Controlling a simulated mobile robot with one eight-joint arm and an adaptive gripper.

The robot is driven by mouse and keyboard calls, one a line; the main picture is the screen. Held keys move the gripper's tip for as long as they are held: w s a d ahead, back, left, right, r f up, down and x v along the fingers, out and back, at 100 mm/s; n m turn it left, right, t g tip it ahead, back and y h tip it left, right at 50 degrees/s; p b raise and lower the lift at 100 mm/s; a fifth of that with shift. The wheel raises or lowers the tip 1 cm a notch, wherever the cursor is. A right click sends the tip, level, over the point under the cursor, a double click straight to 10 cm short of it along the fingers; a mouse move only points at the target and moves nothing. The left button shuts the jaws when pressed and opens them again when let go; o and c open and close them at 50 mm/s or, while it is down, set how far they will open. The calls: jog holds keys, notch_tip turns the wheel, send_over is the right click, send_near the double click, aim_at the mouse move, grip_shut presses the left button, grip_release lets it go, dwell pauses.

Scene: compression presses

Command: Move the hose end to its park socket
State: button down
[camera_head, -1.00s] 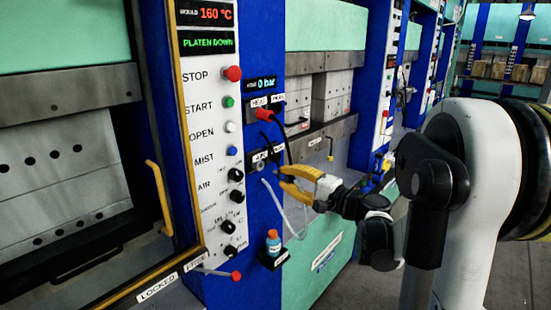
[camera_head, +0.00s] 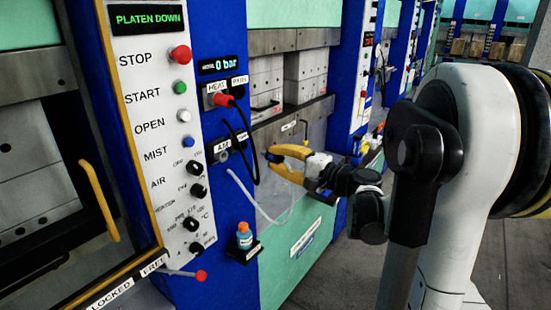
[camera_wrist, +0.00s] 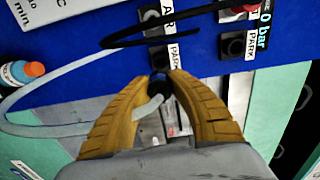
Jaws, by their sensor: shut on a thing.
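My gripper (camera_head: 272,154) is shut on the hose end (camera_wrist: 160,83), a small dark fitting between the yellow fingertips; the fingers also show in the wrist view (camera_wrist: 163,76). A pale hose (camera_wrist: 70,129) runs from it to the left in a loop. In the head view the hose (camera_head: 262,211) hangs below the gripper. The fingertips are right of the AIR socket (camera_head: 222,156) and apart from the panel. In the wrist view the AIR socket (camera_wrist: 150,14) is at the top, and its PARK label (camera_wrist: 174,55) is just beyond the fingertips. The socket beside that label is partly hidden.
A red plug (camera_head: 219,100) sits in the HEAT socket, with another PARK socket (camera_head: 238,91) beside it. A black cable (camera_head: 246,140) loops down close to the gripper. A blue bottle (camera_head: 244,236) stands on a small shelf below. Open floor (camera_head: 330,270) lies at lower right.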

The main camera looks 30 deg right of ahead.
aim_at(285, 161)
jog(key=x, duration=0.2)
jog(key=shift+w+a, duration=0.2)
jog(key=shift+w, duration=0.05)
jog(key=shift+x, duration=1.45)
jog(key=shift+b+x, duration=0.45)
jog(key=shift+x, duration=1.25)
dwell(0.3)
jog(key=c, duration=1.2)
grip_release()
jog(key=shift+s, duration=0.1)
jog(key=v, duration=1.2)
jog(key=shift+a, duration=0.1)
